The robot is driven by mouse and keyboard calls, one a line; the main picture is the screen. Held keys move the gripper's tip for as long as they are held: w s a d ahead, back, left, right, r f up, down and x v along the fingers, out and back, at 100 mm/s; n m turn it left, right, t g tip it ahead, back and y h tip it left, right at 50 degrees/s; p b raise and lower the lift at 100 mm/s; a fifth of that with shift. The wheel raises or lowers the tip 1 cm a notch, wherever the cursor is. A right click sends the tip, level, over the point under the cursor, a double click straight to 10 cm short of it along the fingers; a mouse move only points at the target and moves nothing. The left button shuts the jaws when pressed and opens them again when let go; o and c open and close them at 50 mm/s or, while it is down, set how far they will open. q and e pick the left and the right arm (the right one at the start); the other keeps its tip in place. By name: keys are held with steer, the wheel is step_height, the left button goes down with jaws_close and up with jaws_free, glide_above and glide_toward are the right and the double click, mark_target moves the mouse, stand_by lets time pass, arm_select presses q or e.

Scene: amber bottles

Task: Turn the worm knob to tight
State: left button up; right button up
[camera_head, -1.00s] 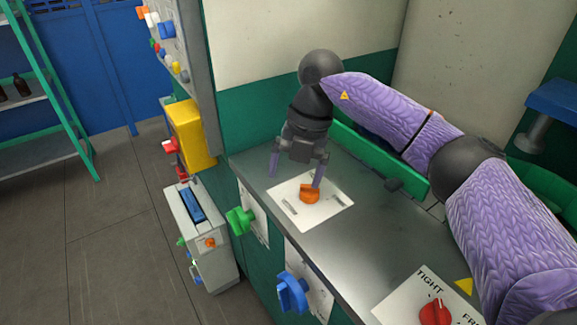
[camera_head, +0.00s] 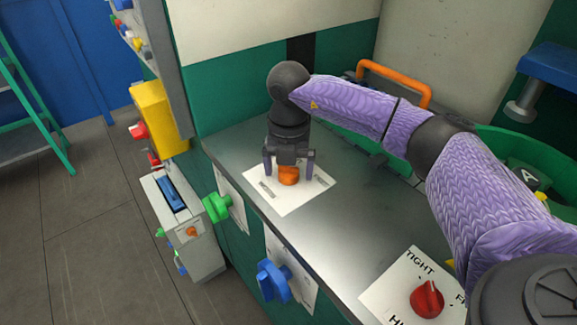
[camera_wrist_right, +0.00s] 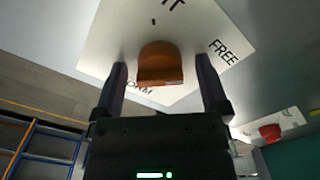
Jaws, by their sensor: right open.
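The worm knob is an orange knob (camera_head: 289,175) on a white label card (camera_head: 294,199) near the far end of the grey counter. In the right wrist view the orange knob (camera_wrist_right: 160,62) sits on its card, with the words FREE at right and part of WORM below. My right gripper (camera_head: 289,169) points down over the knob, jaws open. In the wrist view its fingers (camera_wrist_right: 163,78) stand on either side of the knob, with a gap on each side. The knob's exact pointing direction is hard to tell. My left gripper is not in view.
A red knob (camera_head: 427,299) on a TIGHT/FREE card is at the counter's near end. A green knob (camera_head: 216,207) and a blue knob (camera_head: 272,281) stick out from the counter's front. An orange handle (camera_head: 396,82) stands behind my right arm. The counter between the cards is clear.

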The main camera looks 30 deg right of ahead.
jaws_close()
steer(key=shift+n, duration=0.3)
steer(key=n+p, duration=0.1)
steer(key=n, duration=0.2)
steer(key=shift+r, duration=0.1)
steer(key=n+p, duration=0.1)
steer(key=n, duration=0.8)
steer(key=shift+n+p, duration=0.3)
steer(key=n, duration=0.4)
steer(key=shift+n, duration=0.3)
